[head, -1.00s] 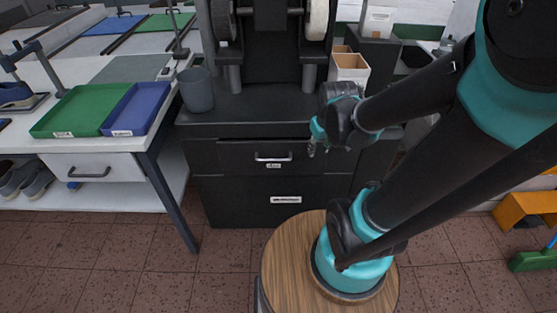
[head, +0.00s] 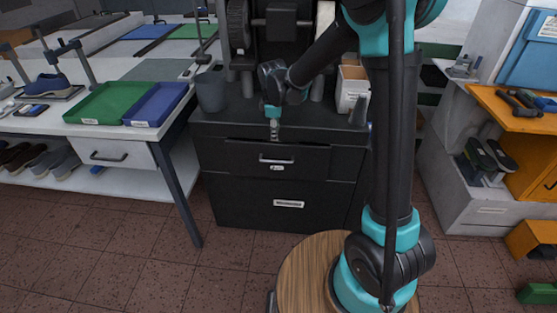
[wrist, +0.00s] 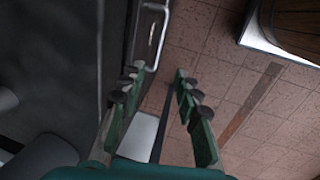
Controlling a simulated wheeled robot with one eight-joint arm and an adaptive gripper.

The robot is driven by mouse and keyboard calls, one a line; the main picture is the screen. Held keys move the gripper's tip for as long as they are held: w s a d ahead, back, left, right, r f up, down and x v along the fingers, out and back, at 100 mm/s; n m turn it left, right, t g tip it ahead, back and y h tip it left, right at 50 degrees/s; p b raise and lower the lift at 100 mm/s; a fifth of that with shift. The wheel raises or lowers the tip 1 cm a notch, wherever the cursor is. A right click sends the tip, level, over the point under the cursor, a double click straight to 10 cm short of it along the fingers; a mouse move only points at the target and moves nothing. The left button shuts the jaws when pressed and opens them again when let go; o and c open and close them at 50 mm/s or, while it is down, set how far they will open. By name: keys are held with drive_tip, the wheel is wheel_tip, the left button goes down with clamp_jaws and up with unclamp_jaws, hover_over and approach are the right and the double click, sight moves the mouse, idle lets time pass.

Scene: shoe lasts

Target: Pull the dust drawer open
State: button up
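The dust drawer (head: 240,160) is the upper drawer front of the black cabinet and looks shut. It has a grey bar handle (head: 276,160) with a small label below it. My gripper (head: 274,133) points down just above the handle in the head view. In the wrist view, the handle (wrist: 155,32) lies beyond the fingertips, at the top. My gripper (wrist: 157,74) is open there, with its two green fingers apart and nothing between them. The handle looks apart from both fingers.
A lower black front (head: 240,205) with a label sits under the drawer. A grinding machine (head: 275,40) and a grey cup (head: 211,91) stand on the cabinet. A white bench with its own drawer (head: 115,153) is at the left.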

sight(276, 161)
drive_tip(key=w+f, duration=0.1)
drive_tip(key=f, duration=0.4)
drive_tip(key=w+f, duration=0.1)
drive_tip(key=f, duration=0.5)
drive_tip(key=w+f, duration=0.1)
drive_tip(key=f, duration=0.4)
drive_tip(key=shift+f, duration=0.15)
clamp_jaws()
